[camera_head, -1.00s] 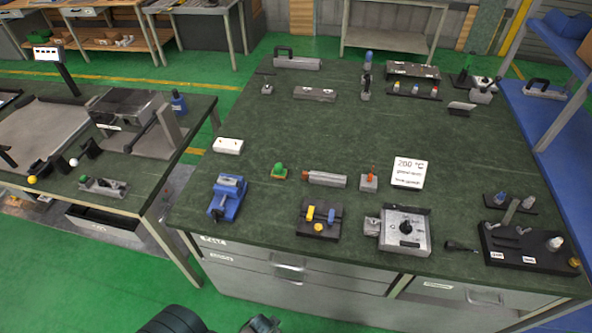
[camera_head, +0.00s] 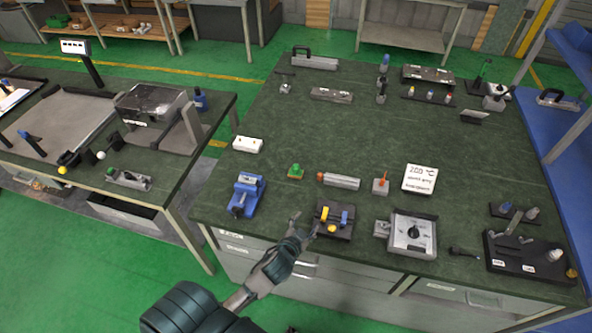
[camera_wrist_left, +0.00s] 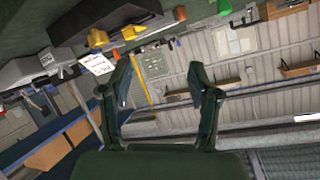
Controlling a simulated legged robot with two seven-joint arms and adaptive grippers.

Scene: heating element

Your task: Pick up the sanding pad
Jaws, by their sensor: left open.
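A small block with a green top and brownish base (camera_head: 295,172) lies on the dark green bench top. It may be the sanding pad, but it is too small to be sure. My left gripper (camera_head: 307,223) is over the bench's front edge, beside a black holder (camera_head: 336,222) with yellow and blue pieces. It is nearer the front edge than the green-topped block and apart from it. In the left wrist view my left gripper (camera_wrist_left: 160,72) has its fingers wide apart with nothing between them. My right gripper is not in view.
A blue vise (camera_head: 246,195) stands left of the gripper. The bench top's middle is clear behind a white sign (camera_head: 420,178).

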